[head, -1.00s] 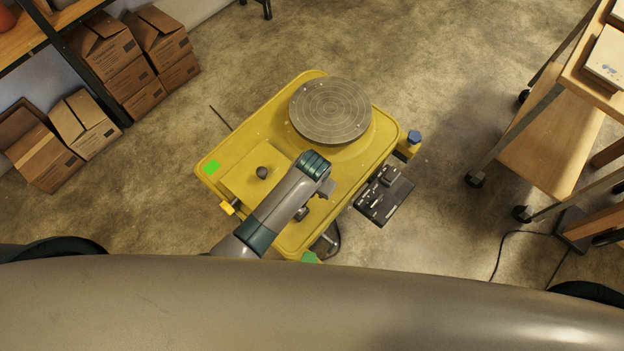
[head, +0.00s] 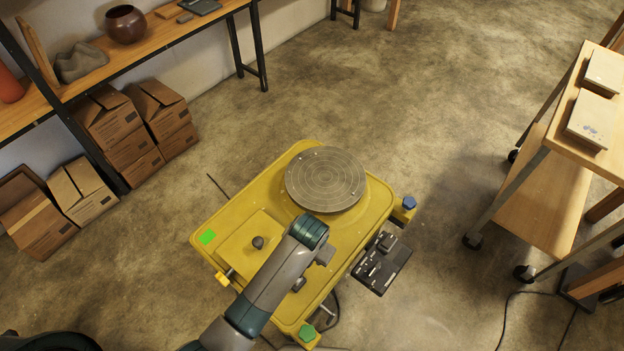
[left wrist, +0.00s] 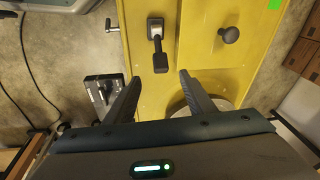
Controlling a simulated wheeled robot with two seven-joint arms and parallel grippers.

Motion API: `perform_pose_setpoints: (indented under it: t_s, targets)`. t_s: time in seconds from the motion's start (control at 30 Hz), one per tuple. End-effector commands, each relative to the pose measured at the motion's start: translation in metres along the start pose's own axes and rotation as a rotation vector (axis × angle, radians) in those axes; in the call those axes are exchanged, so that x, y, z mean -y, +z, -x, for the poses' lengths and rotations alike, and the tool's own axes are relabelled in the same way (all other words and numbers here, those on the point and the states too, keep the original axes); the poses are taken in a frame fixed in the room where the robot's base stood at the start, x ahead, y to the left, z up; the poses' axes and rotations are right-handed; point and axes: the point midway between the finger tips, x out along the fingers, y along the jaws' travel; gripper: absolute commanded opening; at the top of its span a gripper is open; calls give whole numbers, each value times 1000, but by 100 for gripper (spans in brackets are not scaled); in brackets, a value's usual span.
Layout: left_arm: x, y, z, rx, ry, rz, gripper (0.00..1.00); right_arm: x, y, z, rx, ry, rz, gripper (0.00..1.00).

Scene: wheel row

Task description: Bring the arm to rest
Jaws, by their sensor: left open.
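My left arm reaches in from the bottom of the head view over the yellow potter's wheel body (head: 232,215). My left gripper (left wrist: 158,97) is open, with its two dark fingers apart and nothing between them. In the head view its jaws are mostly hidden by the wrist. The round grey wheel head (head: 325,180) is bare and lies just beyond the wrist. The left wrist view shows a dark lever (left wrist: 156,42) and a round knob (left wrist: 229,34) on the yellow top. My right gripper is not in view.
A black control box (head: 382,263) sits at the wheel's right side. Cardboard boxes (head: 122,137) and a wooden shelf (head: 160,32) with a brown pot (head: 126,24) stand at the left. A wheeled wooden cart (head: 545,195) stands at the right. The floor beyond the wheel is clear.

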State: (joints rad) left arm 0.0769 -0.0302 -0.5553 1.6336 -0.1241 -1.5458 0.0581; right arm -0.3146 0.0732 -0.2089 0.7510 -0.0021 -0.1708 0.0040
Motion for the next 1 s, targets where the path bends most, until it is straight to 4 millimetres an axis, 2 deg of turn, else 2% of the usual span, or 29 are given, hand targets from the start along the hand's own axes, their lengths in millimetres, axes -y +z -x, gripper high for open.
perform_pose_setpoints:
  t_s: [0.27, 0.47, 0.67, 0.8, 1.0]
  targets:
    - [0, 3, 0, -1, 4, 5, 49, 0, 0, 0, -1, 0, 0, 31]
    - [4, 30, 8, -10, 33, 53, 49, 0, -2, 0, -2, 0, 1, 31]
    - [20, 92, 32, -33, 69, 153, 49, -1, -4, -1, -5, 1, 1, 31]
    - [38, 142, 60, -54, 73, 224, 49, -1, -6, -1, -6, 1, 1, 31]
    - [58, 187, 94, -75, 59, 278, 49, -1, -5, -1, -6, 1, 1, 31]
